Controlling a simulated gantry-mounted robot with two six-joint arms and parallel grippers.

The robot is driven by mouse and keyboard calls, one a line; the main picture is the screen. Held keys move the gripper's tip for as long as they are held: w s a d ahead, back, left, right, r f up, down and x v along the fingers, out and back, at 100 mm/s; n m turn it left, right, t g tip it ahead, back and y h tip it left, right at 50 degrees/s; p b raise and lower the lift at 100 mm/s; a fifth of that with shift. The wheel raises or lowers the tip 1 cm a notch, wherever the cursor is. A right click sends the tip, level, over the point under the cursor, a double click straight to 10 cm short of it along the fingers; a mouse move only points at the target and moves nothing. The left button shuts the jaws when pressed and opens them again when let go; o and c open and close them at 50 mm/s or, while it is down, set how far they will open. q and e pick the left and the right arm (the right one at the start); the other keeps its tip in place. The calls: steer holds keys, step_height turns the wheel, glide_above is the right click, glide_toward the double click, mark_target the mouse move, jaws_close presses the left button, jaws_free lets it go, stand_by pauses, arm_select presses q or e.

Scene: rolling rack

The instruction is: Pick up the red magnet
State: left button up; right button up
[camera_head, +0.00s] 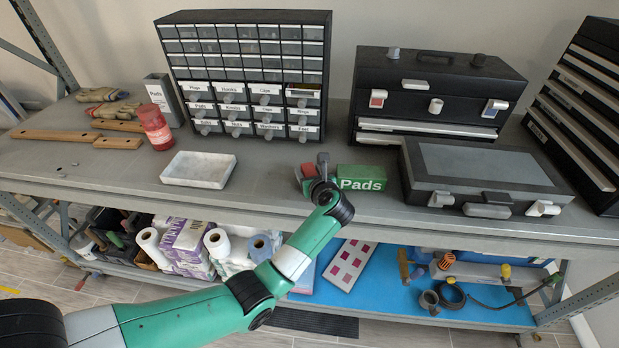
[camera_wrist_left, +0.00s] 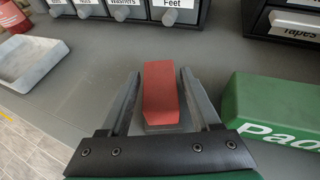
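The red magnet (camera_wrist_left: 161,95) is a small red block on the grey shelf top, in the middle of the left wrist view. It also shows in the head view (camera_head: 308,170), partly hidden by my gripper. My left gripper (camera_head: 319,168) is low over the shelf top at the magnet. In the left wrist view its two fingers (camera_wrist_left: 160,85) stand apart, one on each side of the magnet, with a narrow gap visible on the left side. My right gripper is in neither view.
A green Pads box (camera_head: 361,179) stands close to the right of the gripper. A white tray (camera_head: 198,169) lies to the left. A drawer cabinet (camera_head: 245,75) is behind, and a black case (camera_head: 480,170) is farther right. Shelf top between tray and magnet is clear.

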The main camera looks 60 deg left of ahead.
arm_select(q)
jaws_close()
steer(key=shift+r, duration=0.1)
steer(key=shift+r, duration=0.55)
steer(key=s+d+r+p, duration=0.1)
steer(key=s+d+r, duration=0.7)
steer(key=d+r, duration=0.3)
steer(key=shift+s+r, duration=0.25)
steer(key=shift+r, duration=0.1)
steer(key=shift+d, duration=0.1)
